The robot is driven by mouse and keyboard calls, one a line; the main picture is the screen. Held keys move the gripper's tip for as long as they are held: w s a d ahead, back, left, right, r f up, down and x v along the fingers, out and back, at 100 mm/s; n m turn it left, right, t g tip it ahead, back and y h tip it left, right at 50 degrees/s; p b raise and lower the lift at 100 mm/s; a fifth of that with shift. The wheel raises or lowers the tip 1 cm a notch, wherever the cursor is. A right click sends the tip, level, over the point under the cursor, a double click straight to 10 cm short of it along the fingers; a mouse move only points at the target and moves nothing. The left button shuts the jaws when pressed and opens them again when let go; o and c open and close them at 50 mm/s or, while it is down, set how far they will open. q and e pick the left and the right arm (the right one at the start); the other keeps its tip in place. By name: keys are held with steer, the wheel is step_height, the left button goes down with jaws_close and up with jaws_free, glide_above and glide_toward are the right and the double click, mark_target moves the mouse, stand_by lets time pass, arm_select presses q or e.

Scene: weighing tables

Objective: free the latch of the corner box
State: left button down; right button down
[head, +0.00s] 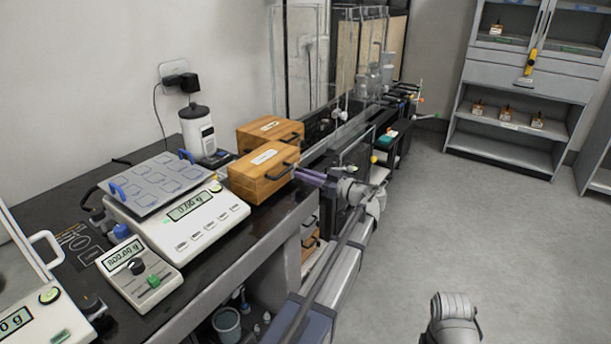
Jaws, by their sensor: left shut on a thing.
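Two wooden boxes with pale labels and dark handles stand on the black bench top. The nearer wooden box (258,179) has a black handle (277,174) on its end face; the other wooden box (262,133) is just behind it. My left gripper (298,173), with purple fingers, reaches the right end of the nearer box. Its fingertips are shut at the handle on that face. The fingers are small here, and I cannot make out a separate latch. My right gripper is out of view; only a grey link of mine shows at the bottom.
A large white scale (190,222) with a tray on top stands left of the boxes, and a smaller meter (138,268) is in front of it. A white canister (197,131) stands behind. Glass panels and glassware line the back. The floor at the right is clear before grey shelves (530,90).

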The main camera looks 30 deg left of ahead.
arm_select(q)
steer(key=shift+m, duration=0.4)
steer(key=m, duration=0.8)
steer(key=shift+w+f+m, duration=0.1)
steer(key=shift+m, duration=0.2)
steer(key=m, duration=0.4)
steer(key=shift+f+m, duration=0.1)
steer(key=shift+m, duration=2.4)
steer(key=c, duration=0.8)
jaws_free()
steer(key=shift+c, duration=0.2)
